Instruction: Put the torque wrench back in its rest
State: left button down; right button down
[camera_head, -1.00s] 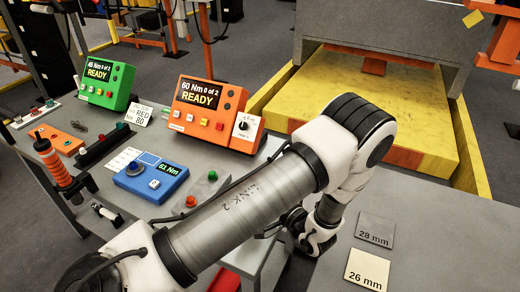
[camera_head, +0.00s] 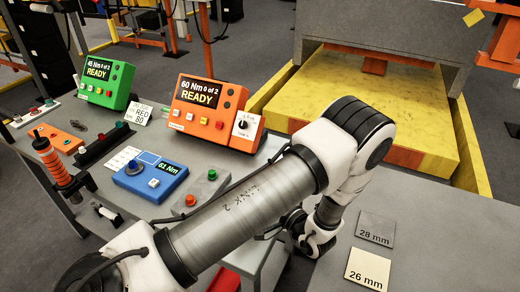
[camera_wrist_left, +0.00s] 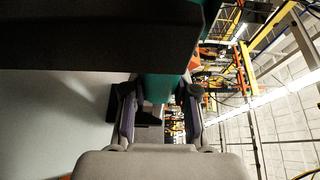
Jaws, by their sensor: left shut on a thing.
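In the left wrist view my left gripper (camera_wrist_left: 160,98) is shut on a teal-green thing (camera_wrist_left: 157,88), seen between its two fingers. It may be the torque wrench's handle, but most of it is hidden. In the head view my left arm crosses the middle, its wrist hanging down past the bench edge, and its fingertips and load are hidden. An orange-handled tool (camera_head: 48,155) stands upright at the bench's left. A black rest-like block (camera_head: 104,144) lies on the bench and looks empty. My right gripper is not in view.
A green controller (camera_head: 105,82) and an orange controller (camera_head: 205,108) stand on the grey bench, with a blue box (camera_head: 150,181) in front. Plates marked 28 mm (camera_head: 375,230) and 26 mm (camera_head: 367,269) lie on the right surface. A yellow platform (camera_head: 360,105) is behind.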

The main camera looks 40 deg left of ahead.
pick_arm(q)
jog(key=shift+f, duration=0.4)
dwell(0.4)
jog(key=c, duration=0.8)
grip_release()
jog(key=shift+f, duration=0.1)
